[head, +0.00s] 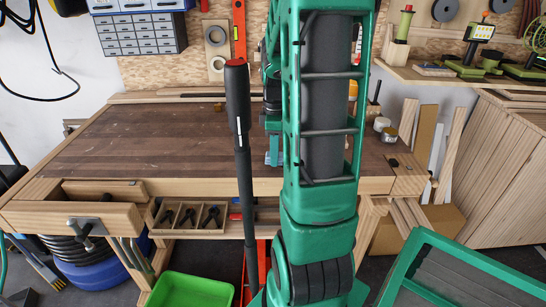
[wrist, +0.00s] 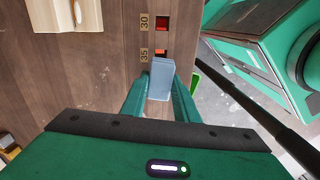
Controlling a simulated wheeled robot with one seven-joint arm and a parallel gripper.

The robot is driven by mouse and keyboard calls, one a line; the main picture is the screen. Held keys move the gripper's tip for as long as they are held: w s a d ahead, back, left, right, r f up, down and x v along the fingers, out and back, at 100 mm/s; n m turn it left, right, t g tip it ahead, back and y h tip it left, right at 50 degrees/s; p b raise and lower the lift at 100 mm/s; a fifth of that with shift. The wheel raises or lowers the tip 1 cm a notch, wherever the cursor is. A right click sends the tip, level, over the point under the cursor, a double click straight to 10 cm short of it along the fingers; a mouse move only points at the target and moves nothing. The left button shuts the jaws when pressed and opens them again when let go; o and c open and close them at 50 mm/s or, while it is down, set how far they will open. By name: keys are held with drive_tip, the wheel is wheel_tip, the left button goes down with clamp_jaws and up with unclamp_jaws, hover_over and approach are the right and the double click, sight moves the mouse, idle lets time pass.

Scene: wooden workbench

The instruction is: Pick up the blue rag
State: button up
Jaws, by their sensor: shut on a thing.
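My gripper (wrist: 160,90) is over the wooden workbench (head: 150,140), near its front edge. In the wrist view its two green fingers are closed on the sides of a pale blue-grey piece, which I take for the blue rag (wrist: 160,75). The rag looks boxy and stands out between the fingertips. In the head view my arm hides most of the gripper, and only a small bluish patch shows beside the arm. I cannot tell whether the rag touches the bench.
A long dark pole (head: 240,130) rises in front of the bench, left of my arm. Labelled slots with red in them (wrist: 161,23) lie beyond the rag. Small jars (head: 388,134) stand at the bench's right end. The bench's left half is mostly clear.

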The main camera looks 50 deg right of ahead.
drive_tip(key=r, duration=0.3)
drive_tip(key=shift+w, duration=0.25)
drive_tip(key=w+a+r, duration=0.4)
drive_tip(key=w+r, duration=0.2)
drive_tip(key=w, duration=0.4)
drive_tip(key=shift+a+r, duration=0.3)
drive_tip(key=shift+a, duration=0.1)
drive_tip(key=shift+o, duration=0.9)
drive_tip(key=shift+c, duration=0.4)
